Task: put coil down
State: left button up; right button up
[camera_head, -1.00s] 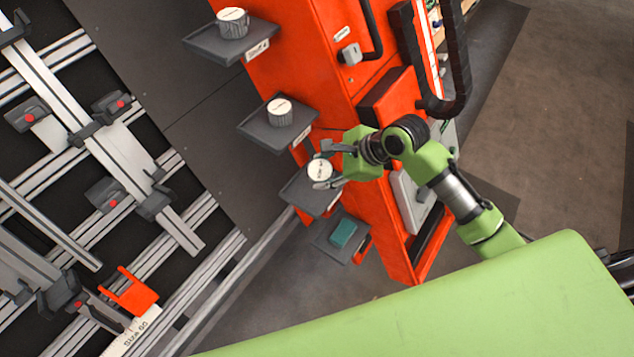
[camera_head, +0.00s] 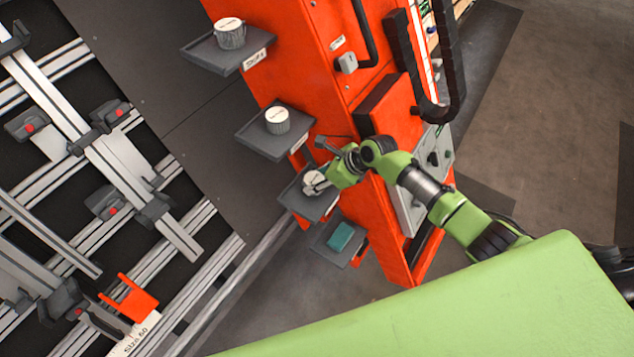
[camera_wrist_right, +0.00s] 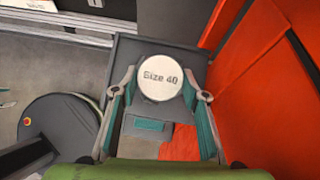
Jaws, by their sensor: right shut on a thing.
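The coil is a short round piece with a white top marked "Size 40" (camera_wrist_right: 160,77) in the right wrist view. In the head view the coil (camera_head: 314,181) is at the third shelf down on the orange cabinet and is partly covered by the gripper. My right gripper (camera_wrist_right: 160,88) is shut on the coil, one finger on each side. It also shows in the head view (camera_head: 322,178). The dark grey shelf (camera_wrist_right: 190,58) lies directly under or behind the coil; whether they touch is hidden. My left gripper is not in view.
Two more coils stand on higher shelves, the top one (camera_head: 230,34) and the middle one (camera_head: 277,120). A teal block (camera_head: 340,236) lies on the lowest shelf. The orange cabinet (camera_head: 290,70) stands close beside the gripper. A metal rail frame (camera_head: 130,160) fills the left.

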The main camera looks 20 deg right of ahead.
jog(key=shift+f, duration=0.75)
jog(key=o, duration=1.4)
jog(key=shift+f, duration=0.1)
jog(key=shift+c, duration=0.2)
jog(key=v, duration=1.2)
jog(key=shift+s, duration=0.1)
